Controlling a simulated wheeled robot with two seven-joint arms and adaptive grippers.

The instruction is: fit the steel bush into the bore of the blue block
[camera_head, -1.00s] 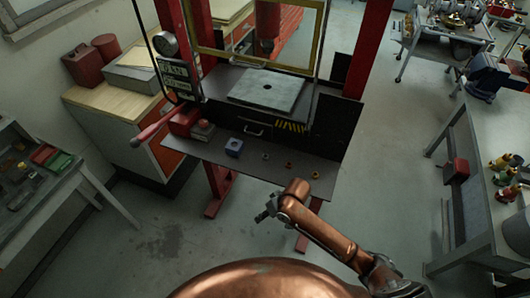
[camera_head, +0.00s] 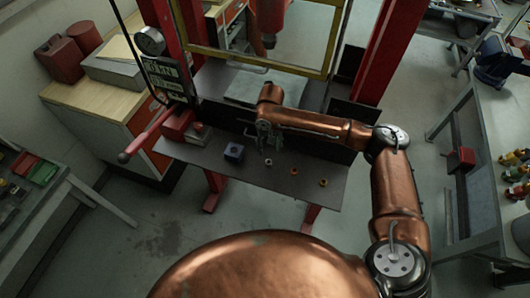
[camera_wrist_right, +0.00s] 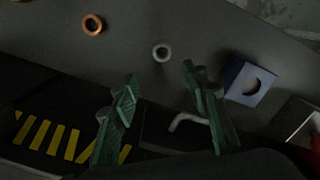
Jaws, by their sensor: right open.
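The blue block (camera_head: 234,152) stands on the dark shelf, and the wrist view shows it (camera_wrist_right: 241,86) with its round bore facing up. The steel bush (camera_head: 268,162) is a small grey ring on the shelf to the right of the block. In the wrist view the bush (camera_wrist_right: 155,55) lies just beyond the fingertips, between their lines. My right gripper (camera_head: 268,142) is above the shelf near the bush. Its green-grey fingers (camera_wrist_right: 160,84) are spread apart with nothing between them. My left gripper is not in view.
Two copper-coloured rings (camera_head: 294,171) (camera_head: 323,183) lie on the shelf (camera_head: 225,172) right of the bush. A red vise-like part (camera_head: 178,124) sits left of the block. The press plate (camera_head: 245,88) and a drawer-like handle (camera_wrist_right: 186,120) are behind the shelf.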

